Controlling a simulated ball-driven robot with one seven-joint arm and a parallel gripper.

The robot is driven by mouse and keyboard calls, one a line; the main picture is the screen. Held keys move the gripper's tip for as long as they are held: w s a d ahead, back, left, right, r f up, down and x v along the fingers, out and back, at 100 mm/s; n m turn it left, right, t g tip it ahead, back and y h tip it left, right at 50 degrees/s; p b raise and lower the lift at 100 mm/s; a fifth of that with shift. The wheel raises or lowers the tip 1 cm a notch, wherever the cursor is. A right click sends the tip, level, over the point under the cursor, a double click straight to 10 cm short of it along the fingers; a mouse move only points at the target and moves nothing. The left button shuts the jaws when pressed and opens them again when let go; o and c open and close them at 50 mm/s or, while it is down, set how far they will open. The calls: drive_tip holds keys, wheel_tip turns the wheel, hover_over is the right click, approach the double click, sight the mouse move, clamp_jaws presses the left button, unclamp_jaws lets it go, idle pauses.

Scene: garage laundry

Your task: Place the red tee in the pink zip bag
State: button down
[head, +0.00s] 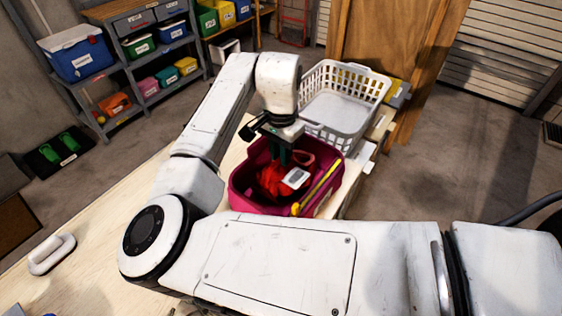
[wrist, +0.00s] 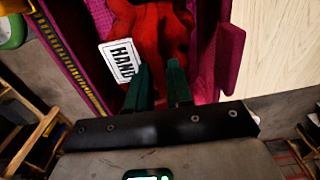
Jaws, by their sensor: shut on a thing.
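The pink zip bag (head: 240,190) stands open on the wooden table, with a yellow zip strip along its right side. In the wrist view its pink wall (wrist: 230,45) and zip edge frame the cloth. The red tee (head: 268,181) is bunched inside the bag's opening, with a white label showing. It also shows in the wrist view (wrist: 150,35), with a label reading "HAND". My gripper (head: 284,160) points down into the bag. Its green fingers (wrist: 163,75) are shut on the red tee. The fingertips are partly hidden by the cloth.
A white laundry basket (head: 345,110) stands just behind the bag. A white handle-shaped object (head: 52,254) lies on the table (head: 95,225) at the left. Shelves with coloured bins (head: 150,45) stand at the back left. The table's left part is mostly clear.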

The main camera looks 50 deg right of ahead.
drive_tip(key=shift+f, duration=1.95)
drive_tip(key=shift+f, duration=0.1)
drive_tip(key=c, duration=1)
unclamp_jaws()
wheel_tip(320, 180, up, 12)
drive_tip(key=shift+r+b, duration=0.15)
drive_tip(key=shift+b, duration=0.4)
